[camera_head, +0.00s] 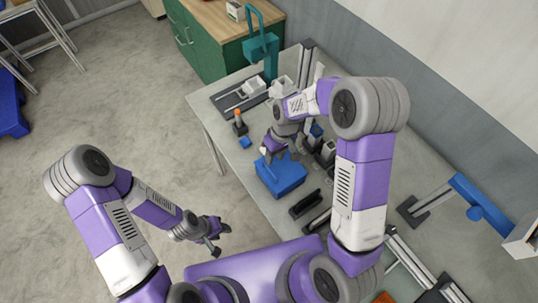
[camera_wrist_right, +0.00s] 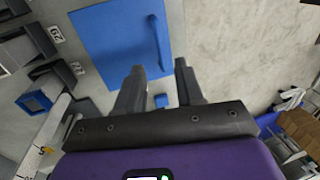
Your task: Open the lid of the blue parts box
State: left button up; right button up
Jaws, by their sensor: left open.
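The blue parts box (camera_head: 283,178) sits on the grey table with its lid down, and its flat blue top (camera_wrist_right: 112,38) fills the upper left of the right wrist view. A raised blue strip (camera_wrist_right: 158,44) runs along one side of the lid. My right gripper (camera_head: 270,158) is above the box's far left edge in the head view. Its fingers (camera_wrist_right: 158,70) are apart with nothing between them, close to the lid edge; I cannot tell if they touch it. My left gripper (camera_head: 218,239) is open and empty, off the table's left side.
A small blue block (camera_head: 245,142) and a dark device with an orange top (camera_head: 239,122) are left of the box. Dark bins (camera_head: 327,150) stand to its right, a black holder (camera_head: 305,204) in front. A teal press (camera_head: 262,50) is at the back.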

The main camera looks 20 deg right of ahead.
aim_at(271, 171)
jog(key=f, duration=0.3)
jog(key=s+a+f, duration=0.1)
jog(key=f, duration=0.1)
jog(key=shift+f, duration=0.1)
jog(key=shift+w+a+f, duration=0.1)
jog(key=shift+f, duration=0.45)
grip_shut()
dwell(0.9)
